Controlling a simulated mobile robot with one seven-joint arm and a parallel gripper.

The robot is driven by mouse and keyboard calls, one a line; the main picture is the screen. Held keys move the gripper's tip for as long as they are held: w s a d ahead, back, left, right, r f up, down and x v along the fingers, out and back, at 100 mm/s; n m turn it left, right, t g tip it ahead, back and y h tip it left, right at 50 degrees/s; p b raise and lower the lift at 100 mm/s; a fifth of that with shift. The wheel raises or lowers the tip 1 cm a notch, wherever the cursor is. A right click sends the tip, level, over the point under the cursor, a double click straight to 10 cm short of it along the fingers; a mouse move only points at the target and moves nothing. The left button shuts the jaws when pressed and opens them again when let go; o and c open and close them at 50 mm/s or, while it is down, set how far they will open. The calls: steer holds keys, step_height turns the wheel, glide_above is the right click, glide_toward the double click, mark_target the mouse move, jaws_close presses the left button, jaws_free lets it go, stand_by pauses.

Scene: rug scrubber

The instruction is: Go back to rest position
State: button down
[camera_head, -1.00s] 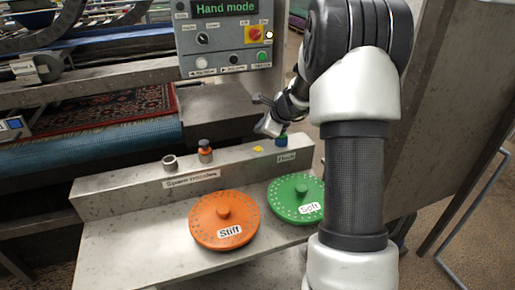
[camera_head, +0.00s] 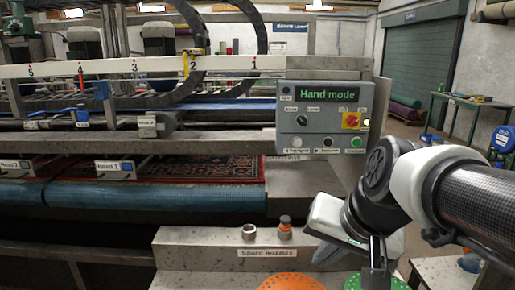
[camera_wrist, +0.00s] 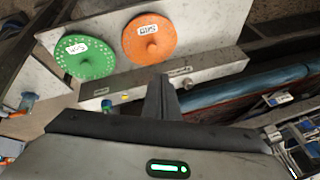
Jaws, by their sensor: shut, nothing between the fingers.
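My gripper (camera_head: 374,252) is at the lower right of the head view, its fingers pointing down in front of the green disc (camera_head: 375,283). In the wrist view the fingers (camera_wrist: 161,97) are together with nothing between them. The wrist view shows the green disc (camera_wrist: 84,57), labelled Soft, and the orange disc (camera_wrist: 149,39), labelled Stiff, lying on the metal shelf beyond the fingers. In the head view only the top of the orange disc (camera_head: 279,282) shows at the bottom edge.
The control panel (camera_head: 322,117) reading "Hand mode" stands behind my arm. A rug (camera_head: 205,169) lies in the machine at left. A green table (camera_head: 470,100) stands at far right.

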steer(key=s+d+n+h, duration=0.1)
steer(key=s+d+n, duration=0.15)
steer(key=s, duration=0.45)
step_height(320, 180, up, 17)
steer(key=n+p, duration=0.1)
steer(key=p, duration=1.7)
steer(key=shift+s+a+h, duration=0.15)
steer(key=shift+h, duration=0.15)
steer(key=shift+r, duration=0.1)
